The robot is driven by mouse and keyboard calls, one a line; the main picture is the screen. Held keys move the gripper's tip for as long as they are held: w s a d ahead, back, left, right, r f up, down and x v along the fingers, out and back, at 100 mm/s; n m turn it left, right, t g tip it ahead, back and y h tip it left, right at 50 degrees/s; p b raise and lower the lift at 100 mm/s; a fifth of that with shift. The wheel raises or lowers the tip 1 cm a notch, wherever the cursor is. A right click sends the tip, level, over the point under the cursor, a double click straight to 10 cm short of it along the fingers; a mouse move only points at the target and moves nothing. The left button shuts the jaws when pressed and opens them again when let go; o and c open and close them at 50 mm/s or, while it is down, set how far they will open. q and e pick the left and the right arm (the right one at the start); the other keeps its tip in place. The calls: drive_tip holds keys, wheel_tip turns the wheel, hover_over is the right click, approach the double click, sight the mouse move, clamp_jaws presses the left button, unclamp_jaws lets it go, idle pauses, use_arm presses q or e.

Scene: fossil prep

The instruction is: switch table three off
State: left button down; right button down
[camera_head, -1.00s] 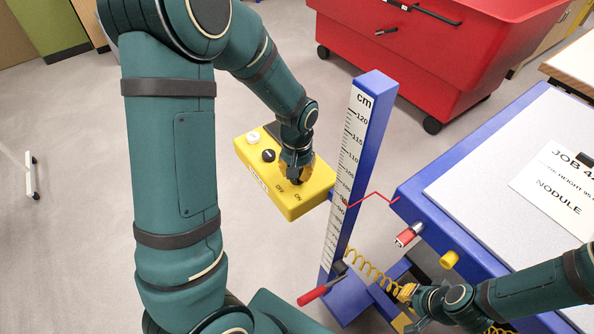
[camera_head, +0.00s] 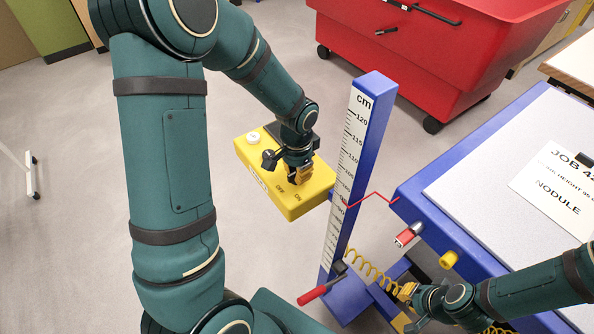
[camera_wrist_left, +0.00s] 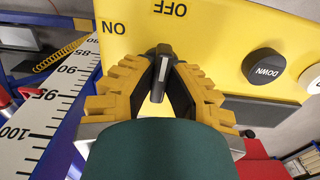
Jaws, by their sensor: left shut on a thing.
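The yellow control box (camera_head: 318,190) hangs beside the blue scale post, with ON and OFF printed on its face. In the left wrist view, a black knob (camera_wrist_left: 161,72) with a pale line stands on the box (camera_wrist_left: 225,50). The line points roughly toward OFF; ON lies to the left. My left gripper (camera_head: 301,176) is shut on the knob, a finger on each side in the wrist view (camera_wrist_left: 163,82). In the head view the gripper hides the knob. My right gripper (camera_head: 408,293) is low by the coiled cord; its fingers are too small to read.
A black DOWN button (camera_wrist_left: 266,65) and a white button (camera_head: 253,137) share the box face. The blue post (camera_head: 376,115) with its cm scale stands close to the right of the box, and the blue-edged table (camera_head: 460,165) is beyond. A red tub (camera_head: 440,60) stands behind.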

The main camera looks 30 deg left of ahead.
use_arm(q)
drive_tip(key=shift+s, duration=0.1)
idle(0.4)
drive_tip(key=c, duration=1)
unclamp_jaws()
wheel_tip(320, 180, up, 12)
